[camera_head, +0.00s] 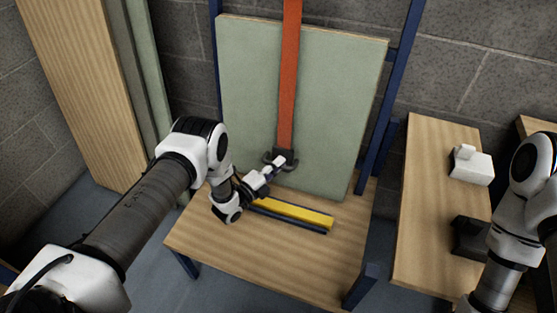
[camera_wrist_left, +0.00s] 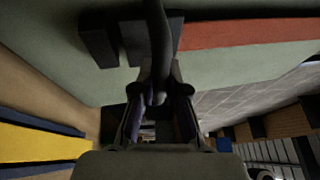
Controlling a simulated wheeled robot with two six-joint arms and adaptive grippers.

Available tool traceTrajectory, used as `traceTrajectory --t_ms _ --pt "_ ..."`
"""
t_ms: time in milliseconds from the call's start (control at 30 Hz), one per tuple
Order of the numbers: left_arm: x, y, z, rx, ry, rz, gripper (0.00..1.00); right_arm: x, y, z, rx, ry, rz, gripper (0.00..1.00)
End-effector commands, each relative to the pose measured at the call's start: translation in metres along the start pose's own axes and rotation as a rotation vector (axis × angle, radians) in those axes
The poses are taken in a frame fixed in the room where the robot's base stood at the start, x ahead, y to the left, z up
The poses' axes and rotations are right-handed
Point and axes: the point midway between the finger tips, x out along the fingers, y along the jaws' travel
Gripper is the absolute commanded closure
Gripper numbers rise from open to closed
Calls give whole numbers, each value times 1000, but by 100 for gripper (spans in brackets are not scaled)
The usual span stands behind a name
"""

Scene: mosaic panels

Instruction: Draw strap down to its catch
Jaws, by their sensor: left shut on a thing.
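The orange-red strap (camera_head: 288,80) hangs straight down the front of a pale green panel (camera_head: 245,90). Its lower end carries a dark end piece with a handle (camera_head: 285,158); the strap and the end piece (camera_wrist_left: 130,38) also show in the left wrist view. My left gripper (camera_head: 270,172) is shut on the dark handle, which runs between its fingers in the left wrist view. A yellow bar (camera_head: 295,212) with a dark strip along it lies below, at the panel's foot; it may be the catch. My right gripper is out of view; only my right arm shows.
The panel stands on a wooden table (camera_head: 230,250) within a blue frame (camera_head: 386,110). A wooden bench (camera_head: 425,180) at right holds a white block (camera_head: 471,166) and a dark object (camera_head: 468,237). Tall boards (camera_head: 85,90) lean at left. The table front is clear.

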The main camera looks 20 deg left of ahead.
Motion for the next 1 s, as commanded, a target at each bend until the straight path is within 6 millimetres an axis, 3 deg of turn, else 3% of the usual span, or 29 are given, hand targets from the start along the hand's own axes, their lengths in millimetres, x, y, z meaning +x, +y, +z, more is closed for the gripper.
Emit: traceTrajectory --t_ms 433,500,533,867,1000 --pt "-4 9 2 -2 -7 8 100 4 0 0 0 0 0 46" --pt "-4 10 1 -2 -7 8 70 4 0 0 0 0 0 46" --pt "-4 9 1 -2 -7 8 61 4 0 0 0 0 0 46" --pt "-4 7 1 -1 -3 2 61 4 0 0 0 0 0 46" --pt "-23 7 2 -1 -6 5 61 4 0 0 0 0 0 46"
